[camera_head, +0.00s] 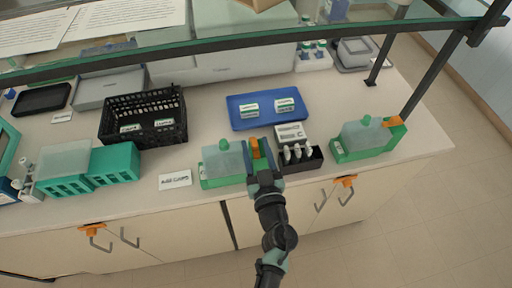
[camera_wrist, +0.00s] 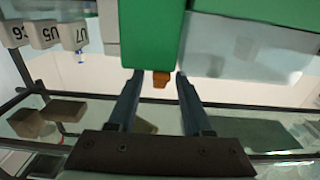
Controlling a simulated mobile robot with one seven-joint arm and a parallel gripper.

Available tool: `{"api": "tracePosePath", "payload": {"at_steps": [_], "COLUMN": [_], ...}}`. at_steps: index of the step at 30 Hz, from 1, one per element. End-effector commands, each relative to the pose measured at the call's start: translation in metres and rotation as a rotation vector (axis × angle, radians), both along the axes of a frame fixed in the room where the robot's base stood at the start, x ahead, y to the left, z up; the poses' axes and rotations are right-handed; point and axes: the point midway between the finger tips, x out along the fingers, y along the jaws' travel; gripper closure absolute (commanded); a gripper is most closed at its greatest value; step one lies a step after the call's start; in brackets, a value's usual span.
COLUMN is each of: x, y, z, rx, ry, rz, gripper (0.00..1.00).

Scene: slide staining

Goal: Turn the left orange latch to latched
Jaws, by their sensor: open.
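An orange latch (camera_head: 255,149) stands at the right end of the left green-based box (camera_head: 222,181), which has a pale, see-through body. My gripper (camera_head: 264,180) is at this end of the box, close to the latch. In the wrist view, my gripper (camera_wrist: 160,84) is open, with a fingertip on either side of a small orange tip (camera_wrist: 161,79) below a green block (camera_wrist: 151,32). I cannot tell whether the fingers touch it. A similar green box (camera_head: 360,140) on the right has its own orange latch (camera_head: 394,121).
A black tube rack (camera_head: 301,164) stands just right of my gripper. A blue tray (camera_head: 240,120) lies behind. A label card (camera_head: 175,180) is to the left. Orange pieces also sit on the cabinet handles, one left (camera_head: 92,229) and one right (camera_head: 345,180). A glass-edged shelf crosses above the bench.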

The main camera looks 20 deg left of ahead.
Motion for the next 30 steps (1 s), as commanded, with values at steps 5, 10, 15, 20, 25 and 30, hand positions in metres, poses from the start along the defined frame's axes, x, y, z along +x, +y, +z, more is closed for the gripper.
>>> {"api": "tracePosePath", "payload": {"at_steps": [5,10,15,20,25,30], "x": [0.0003,0.0001,0.0001,0.0,0.0002,0.0011], "y": [0.0004,0.0002,0.0001,0.0,-0.0002,-0.002], "z": [0.0001,0.0001,0.0001,0.0001,0.0005,0.0016], "rx": [0.0,0.0,0.001,0.001,0.001,0.002], "ry": [0.0,0.0,0.001,0.001,0.0,0.001], "rz": [0.0,0.0,0.0,0.0,0.005,0.04], "gripper": [0.5,0.72,1.0,1.0,1.0,1.0]}}
